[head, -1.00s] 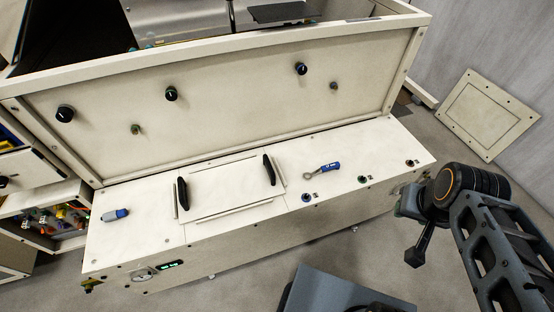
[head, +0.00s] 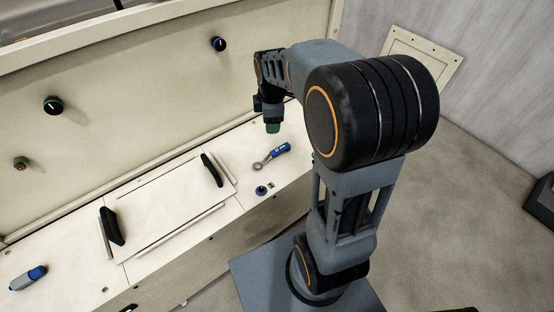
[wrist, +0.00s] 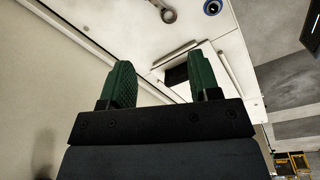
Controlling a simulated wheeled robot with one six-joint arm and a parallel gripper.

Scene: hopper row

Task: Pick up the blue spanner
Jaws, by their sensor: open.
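The blue spanner (head: 272,156) lies flat on the cream bench top, right of the hatch with black handles. Its blue handle points up and right, its grey ring end down and left. In the wrist view only the grey ring end (wrist: 166,13) shows at the top edge; the blue handle is out of that frame. My gripper (head: 273,127) is above the bench, a little beyond the spanner in the head view, and does not touch it. In the wrist view its two green fingers (wrist: 160,88) are apart with nothing between them.
The hatch's black handles (head: 212,170) stand up left of the spanner. A dark blue knob (head: 262,190) sits just in front of it. A grey and blue tool (head: 28,277) lies at the far left. The upright panel (head: 150,110) rises behind the bench top.

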